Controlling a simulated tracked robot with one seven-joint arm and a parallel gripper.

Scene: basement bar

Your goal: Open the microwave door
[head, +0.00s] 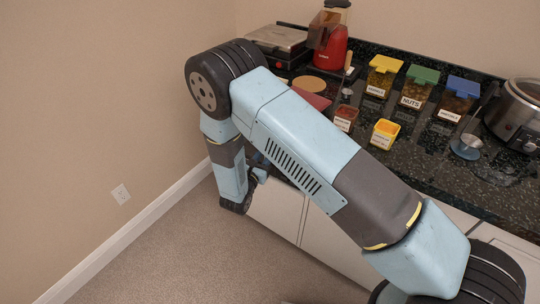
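No microwave or microwave door can be made out in the head view. My arm crosses the picture from the lower right to the upper left, then bends down in front of the cabinet fronts. Its lower end is by the left end of the cabinets, low near the carpet. The fingers of my gripper are hidden behind my own arm, so whether they are open or shut does not show.
The dark speckled counter (400,165) holds a red appliance (331,45), a grill press (279,40), several lidded containers including one labelled nuts (418,88), and a slow cooker (516,112). White cabinets (275,207) stand below. Carpet (195,255) lies free towards the left wall.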

